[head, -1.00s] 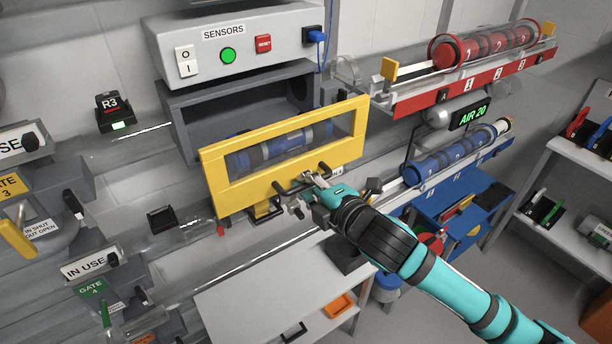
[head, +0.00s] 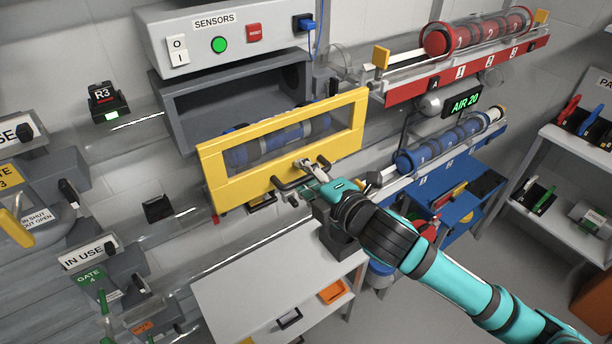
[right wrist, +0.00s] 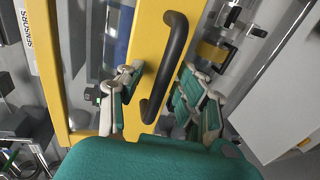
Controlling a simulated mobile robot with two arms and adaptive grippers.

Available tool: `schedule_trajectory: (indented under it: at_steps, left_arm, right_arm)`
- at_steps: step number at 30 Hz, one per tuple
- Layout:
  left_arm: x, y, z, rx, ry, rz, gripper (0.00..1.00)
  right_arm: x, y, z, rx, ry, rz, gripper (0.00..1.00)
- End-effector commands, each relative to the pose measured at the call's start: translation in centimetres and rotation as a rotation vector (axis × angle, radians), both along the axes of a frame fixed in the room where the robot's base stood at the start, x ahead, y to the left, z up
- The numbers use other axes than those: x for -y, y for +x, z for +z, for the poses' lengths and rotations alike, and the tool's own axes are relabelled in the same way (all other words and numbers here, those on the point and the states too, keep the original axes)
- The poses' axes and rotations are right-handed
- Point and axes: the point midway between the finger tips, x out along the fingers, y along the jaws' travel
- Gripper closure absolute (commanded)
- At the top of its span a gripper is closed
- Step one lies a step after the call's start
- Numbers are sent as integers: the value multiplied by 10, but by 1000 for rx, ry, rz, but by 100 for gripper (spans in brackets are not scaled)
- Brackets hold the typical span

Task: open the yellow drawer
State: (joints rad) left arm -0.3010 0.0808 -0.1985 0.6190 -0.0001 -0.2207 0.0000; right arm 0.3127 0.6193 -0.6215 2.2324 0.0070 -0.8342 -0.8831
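The yellow drawer (head: 225,192) stands partly pulled out in front of its grey housing (head: 185,125). Blue cylinders (head: 275,142) show through the clear window in its front. A black bar handle (head: 283,185) sits low on the drawer front. My right gripper (head: 303,180) is at this handle, its fingers on both sides of the bar. In the right wrist view the handle (right wrist: 166,65) runs between the two spread fingers (right wrist: 160,95), with narrow gaps visible beside it. My left gripper is not in view.
The sensors box (head: 225,40) sits above the housing. Red (head: 465,75) and blue (head: 440,160) tube racks stand to the right. A white table (head: 260,285) lies below the drawer. Gate levers and in-use signs (head: 88,255) crowd the left.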

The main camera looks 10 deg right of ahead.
Motion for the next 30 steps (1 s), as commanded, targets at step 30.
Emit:
schedule_trajectory:
  at_steps: [30]
  left_arm:
    - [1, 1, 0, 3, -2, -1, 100]
  right_arm:
    - [28, -68, 16, 0, 0, -1, 64]
